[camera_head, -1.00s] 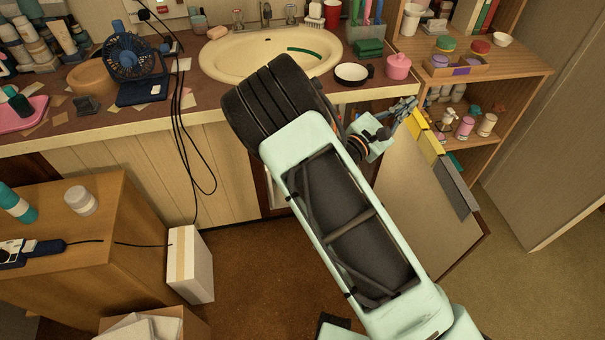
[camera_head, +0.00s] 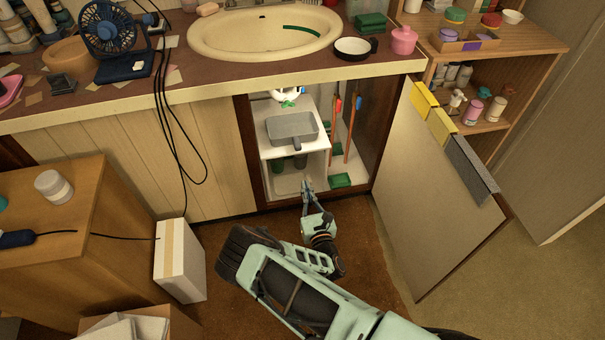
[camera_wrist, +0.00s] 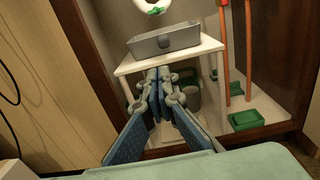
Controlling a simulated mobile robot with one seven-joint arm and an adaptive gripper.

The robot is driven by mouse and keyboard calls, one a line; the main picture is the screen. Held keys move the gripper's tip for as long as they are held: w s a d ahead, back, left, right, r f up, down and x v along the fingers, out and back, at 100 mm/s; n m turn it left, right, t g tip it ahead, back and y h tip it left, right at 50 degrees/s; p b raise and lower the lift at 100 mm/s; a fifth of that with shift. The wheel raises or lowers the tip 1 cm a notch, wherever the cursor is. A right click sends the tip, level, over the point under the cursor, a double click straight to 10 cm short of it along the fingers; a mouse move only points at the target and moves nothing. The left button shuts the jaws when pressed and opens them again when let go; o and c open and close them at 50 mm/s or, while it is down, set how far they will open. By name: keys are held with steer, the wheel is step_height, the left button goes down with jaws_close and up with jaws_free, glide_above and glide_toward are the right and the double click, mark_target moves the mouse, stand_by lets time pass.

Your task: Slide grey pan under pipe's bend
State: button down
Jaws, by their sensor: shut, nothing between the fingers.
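The grey pan (camera_head: 292,128) sits on a small white shelf (camera_head: 318,146) inside the open cabinet below the sink, its handle pointing toward the front. It also shows in the wrist view (camera_wrist: 164,40). The white pipe's bend (camera_head: 287,94) hangs behind and above the pan, with a green piece at its bottom; the wrist view shows the bend (camera_wrist: 139,5) too. My gripper (camera_head: 307,184) is shut and empty. It is at the cabinet opening, in front of and seemingly below the pan, apart from it. In the wrist view its fingertips (camera_wrist: 158,73) overlap the shelf's front edge.
The open cabinet door (camera_head: 432,185) stands to the right. Red-handled tools (camera_head: 349,130) and green pieces (camera_head: 341,180) are right of the shelf. Dark containers (camera_head: 290,163) stand beneath it. A white box (camera_head: 180,261) stands on the floor at left, with carpet clear between.

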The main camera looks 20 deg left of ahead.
steer(key=b+x, duration=0.4)
steer(key=x, duration=0.9)
steer(key=shift+w+b, duration=0.2)
steer(key=shift+b, duration=0.15)
steer(key=shift+r, duration=0.15)
